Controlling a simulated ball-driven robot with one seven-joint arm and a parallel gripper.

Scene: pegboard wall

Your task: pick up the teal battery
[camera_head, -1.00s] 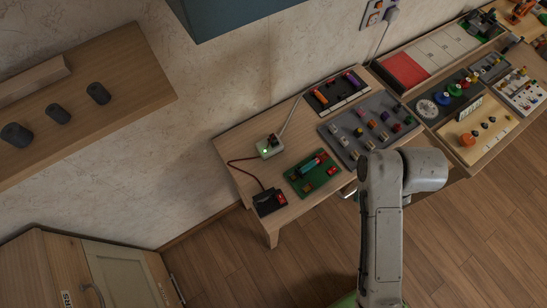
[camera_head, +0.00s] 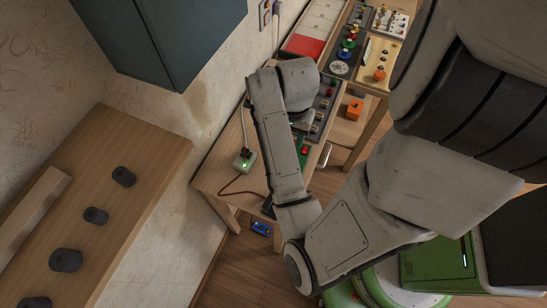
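The teal battery is hidden behind my arm in this view. A small strip of the green board (camera_head: 303,150), with a red part on it, shows just right of my arm. My arm reaches across the workbench (camera_head: 213,172) and covers most of its near part. My gripper is not in view, so I cannot see whether it is open or shut.
A blue object (camera_head: 262,228) lies on the floor. A dark cabinet (camera_head: 165,40) hangs at top left. A wooden shelf (camera_head: 150,165) with dark knobs is at left.

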